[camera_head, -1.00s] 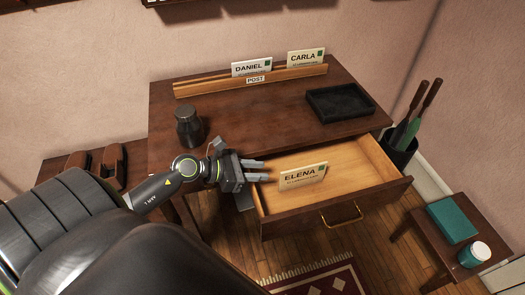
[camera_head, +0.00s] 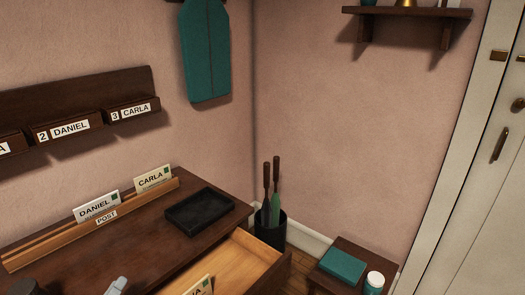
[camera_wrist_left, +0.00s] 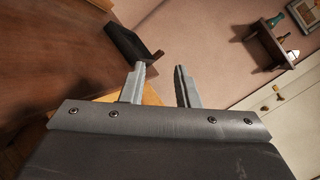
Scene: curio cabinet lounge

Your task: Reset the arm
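My left gripper (camera_head: 116,286) shows only as a grey fingertip at the bottom edge of the head view, over the desk. In the left wrist view its two fingers (camera_wrist_left: 160,78) stand apart with nothing between them. My right gripper is in neither view.
The desk (camera_head: 150,236) holds a post rack (camera_head: 60,238) with the Daniel and Carla letters, and a black tray (camera_head: 199,211). A dark bin (camera_head: 270,231) with tools and a side table (camera_head: 327,282) stand to the right. Labelled wall pockets (camera_head: 66,129) hang at left.

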